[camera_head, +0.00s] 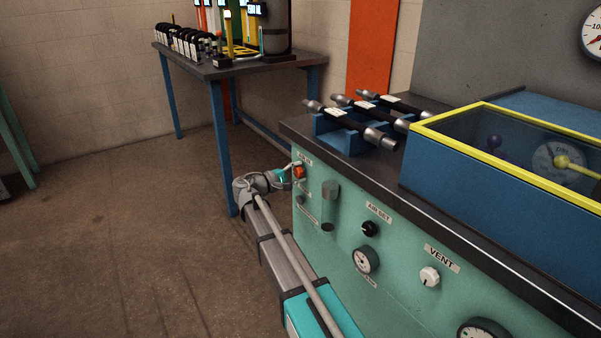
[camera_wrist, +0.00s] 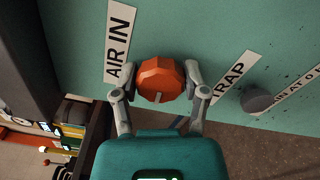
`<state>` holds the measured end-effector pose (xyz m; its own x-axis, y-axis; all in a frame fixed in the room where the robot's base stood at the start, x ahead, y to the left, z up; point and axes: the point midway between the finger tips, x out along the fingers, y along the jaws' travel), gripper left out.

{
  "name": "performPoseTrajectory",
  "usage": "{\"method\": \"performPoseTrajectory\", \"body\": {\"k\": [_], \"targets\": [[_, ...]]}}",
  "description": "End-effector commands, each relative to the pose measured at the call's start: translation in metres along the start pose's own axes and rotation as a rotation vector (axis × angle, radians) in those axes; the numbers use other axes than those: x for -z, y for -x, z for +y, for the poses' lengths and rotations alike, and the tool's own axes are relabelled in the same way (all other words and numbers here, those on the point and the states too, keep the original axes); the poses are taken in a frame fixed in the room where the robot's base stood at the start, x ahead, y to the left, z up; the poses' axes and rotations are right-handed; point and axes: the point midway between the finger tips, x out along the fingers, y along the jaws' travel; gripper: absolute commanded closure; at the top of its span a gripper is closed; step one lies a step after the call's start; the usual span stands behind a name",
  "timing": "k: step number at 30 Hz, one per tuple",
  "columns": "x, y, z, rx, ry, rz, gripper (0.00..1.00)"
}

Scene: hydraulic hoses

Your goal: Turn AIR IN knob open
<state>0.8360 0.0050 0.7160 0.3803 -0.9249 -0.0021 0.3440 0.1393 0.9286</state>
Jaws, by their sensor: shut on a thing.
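The AIR IN knob (camera_wrist: 160,79) is a faceted orange knob on the green panel, beside the AIR IN label (camera_wrist: 118,42) in the wrist view. It carries a short pale mark near its lower edge. My gripper (camera_wrist: 160,84) has one finger on each side of the knob and is shut on it.
The TRAP label (camera_wrist: 228,82) and a dark grey knob (camera_wrist: 257,101) are close by. The panel also bears the AIR SET knob (camera_head: 370,229), a gauge (camera_head: 366,260) and the VENT knob (camera_head: 429,276). Hoses (camera_head: 350,122) lie on the bench top.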

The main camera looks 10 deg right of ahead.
Motion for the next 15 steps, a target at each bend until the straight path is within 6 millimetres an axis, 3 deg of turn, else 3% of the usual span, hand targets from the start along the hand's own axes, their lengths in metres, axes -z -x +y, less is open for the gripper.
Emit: {"method": "performPoseTrajectory", "body": {"k": [15], "targets": [[0.0049, 0.0022, 0.0026, -0.007, -0.137, 0.011, 0.9]]}}
